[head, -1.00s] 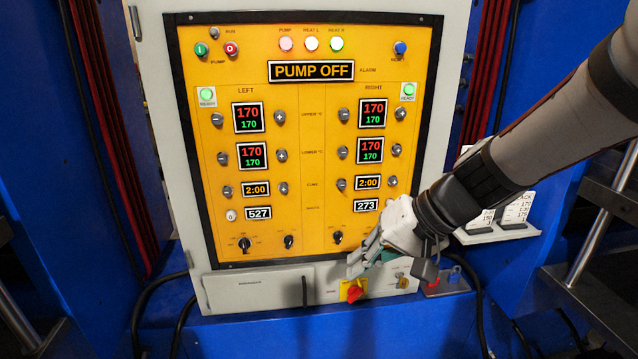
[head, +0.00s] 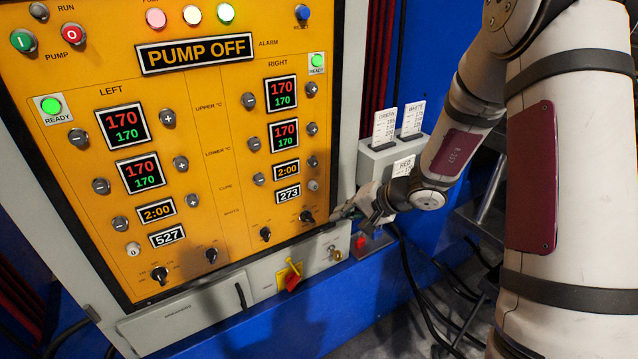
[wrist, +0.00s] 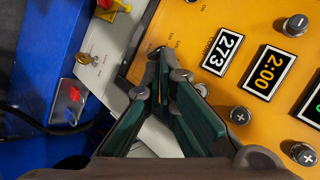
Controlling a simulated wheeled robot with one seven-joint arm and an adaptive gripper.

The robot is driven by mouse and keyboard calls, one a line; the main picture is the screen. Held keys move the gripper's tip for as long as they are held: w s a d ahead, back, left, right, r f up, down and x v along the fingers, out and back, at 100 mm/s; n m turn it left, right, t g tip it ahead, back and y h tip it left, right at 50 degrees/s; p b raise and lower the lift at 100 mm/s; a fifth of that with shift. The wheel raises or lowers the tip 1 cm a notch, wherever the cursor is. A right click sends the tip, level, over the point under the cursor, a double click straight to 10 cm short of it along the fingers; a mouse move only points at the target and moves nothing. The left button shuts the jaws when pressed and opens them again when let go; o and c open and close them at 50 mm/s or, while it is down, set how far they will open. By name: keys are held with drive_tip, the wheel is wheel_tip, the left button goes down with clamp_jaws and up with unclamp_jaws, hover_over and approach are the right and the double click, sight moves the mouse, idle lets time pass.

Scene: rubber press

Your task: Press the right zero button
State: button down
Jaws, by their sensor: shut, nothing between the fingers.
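The right zero button (head: 313,185) is a small pale round button just right of the 273 shots display (head: 289,193) on the yellow panel. In the wrist view, the 273 display (wrist: 221,52) is clear, and a round button beside it (wrist: 201,89) is partly covered by my gripper's finger. My gripper (head: 338,213) is shut and empty, with its dark green fingers together. Its tips (wrist: 157,55) are by the panel's lower right corner, below the zero button and apart from it. Whether the tips touch the panel cannot be told.
A selector knob (head: 307,217) sits close to my fingertips. Plus buttons (wrist: 240,115) lie beside the fingers. A red rotary switch (head: 292,281) and a key switch (head: 335,254) are below. A grey card holder (head: 380,158) stands right of the panel, near my wrist.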

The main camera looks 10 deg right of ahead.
sight(313, 186)
drive_tip(key=shift+w, duration=0.1)
drive_tip(key=w+a+b, duration=0.2)
drive_tip(key=w, duration=0.6)
drive_tip(key=shift+a, duration=0.4)
drive_tip(key=shift+w+b, duration=0.2)
drive_tip(key=shift+b, duration=0.15)
idle(1.1)
drive_tip(key=shift+w+a, duration=0.1)
drive_tip(key=shift+w, duration=0.2)
drive_tip(key=shift+w+a+b, duration=0.3)
drive_tip(key=shift+w+b, duration=0.35)
drive_tip(key=shift+w, duration=0.2)
idle(1.1)
drive_tip(key=shift+s, duration=0.15)
drive_tip(key=shift+s+d, duration=0.2)
drive_tip(key=shift+s, duration=0.35)
drive_tip(key=shift+s+d, duration=0.2)
drive_tip(key=shift+s, duration=0.35)
